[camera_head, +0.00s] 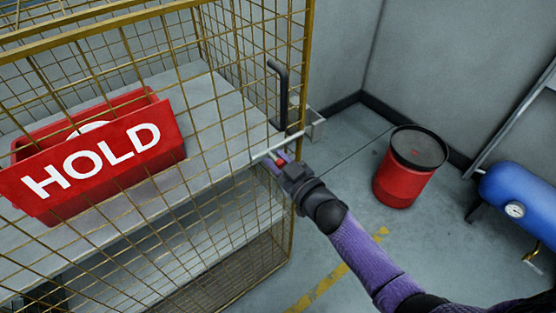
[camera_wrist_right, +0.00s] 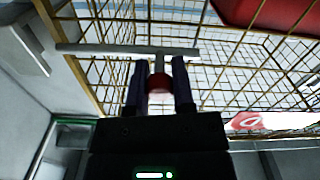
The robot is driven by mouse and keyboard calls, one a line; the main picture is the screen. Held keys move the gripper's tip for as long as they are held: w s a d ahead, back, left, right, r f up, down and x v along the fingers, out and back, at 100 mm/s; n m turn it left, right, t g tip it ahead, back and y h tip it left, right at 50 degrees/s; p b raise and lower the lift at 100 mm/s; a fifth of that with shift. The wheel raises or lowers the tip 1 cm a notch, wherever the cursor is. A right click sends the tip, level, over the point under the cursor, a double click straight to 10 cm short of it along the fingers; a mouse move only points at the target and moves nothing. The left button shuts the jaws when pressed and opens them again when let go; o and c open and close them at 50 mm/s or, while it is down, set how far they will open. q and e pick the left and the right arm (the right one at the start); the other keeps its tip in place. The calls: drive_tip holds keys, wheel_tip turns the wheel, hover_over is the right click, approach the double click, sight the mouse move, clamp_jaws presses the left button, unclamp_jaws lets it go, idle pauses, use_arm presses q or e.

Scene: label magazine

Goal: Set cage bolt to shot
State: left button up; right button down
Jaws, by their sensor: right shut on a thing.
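The cage bolt (camera_head: 265,153) is a pale grey rod lying along the front of the yellow wire cage, near its right corner post. In the right wrist view the bolt (camera_wrist_right: 100,48) has a short stem with a red knob (camera_wrist_right: 158,82). My right gripper (camera_head: 279,158) is shut on this knob; its fingers (camera_wrist_right: 158,80) stand on either side of it. A grey bracket (camera_head: 317,124) sits beside the corner post, close to the rod's right end. I cannot tell whether the rod enters it. My left gripper is not in view.
The wire cage (camera_head: 306,60) holds a red bin (camera_head: 165,142) marked HOLD on a grey shelf. A black handle (camera_head: 283,90) stands upright by the corner. A red drum (camera_head: 403,185) and a blue tank (camera_head: 520,195) stand to the right, with open floor before them.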

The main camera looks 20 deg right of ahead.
idle(0.7)
drive_tip(key=d, duration=0.1)
drive_tip(key=w+d, duration=0.1)
drive_tip(key=d, duration=0.1)
drive_tip(key=shift+w+d, duration=0.1)
drive_tip(key=shift+d, duration=0.15)
drive_tip(key=shift+c, duration=2.2)
unclamp_jaws()
drive_tip(key=p+v, duration=0.1)
drive_tip(key=v, duration=0.9)
drive_tip(key=shift+p, duration=0.4)
